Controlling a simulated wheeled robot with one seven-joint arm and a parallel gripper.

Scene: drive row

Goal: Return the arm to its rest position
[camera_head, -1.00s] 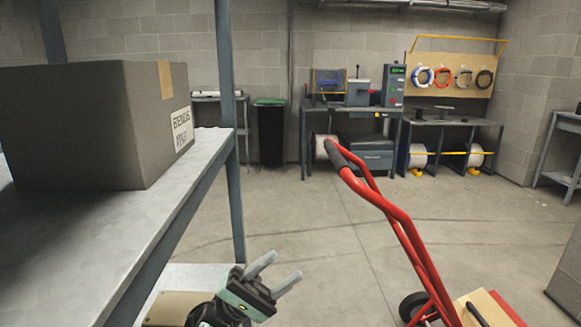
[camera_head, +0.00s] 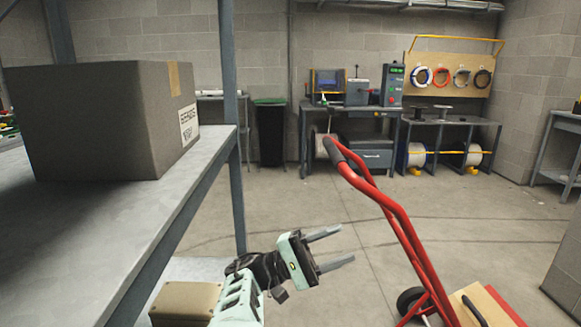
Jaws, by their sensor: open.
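My gripper (camera_head: 338,249) is at the lower middle of the head view, with its two grey fingers spread apart and nothing between them. It points right, toward the red hand truck, with free floor around the fingertips.
A shelf rack (camera_head: 176,212) at left holds a large cardboard box (camera_head: 100,122); a smaller brown box (camera_head: 185,303) sits lower down. A red hand truck (camera_head: 398,226) stands at right. A workbench (camera_head: 350,112) and black bin (camera_head: 270,134) are at the back. Middle floor is open.

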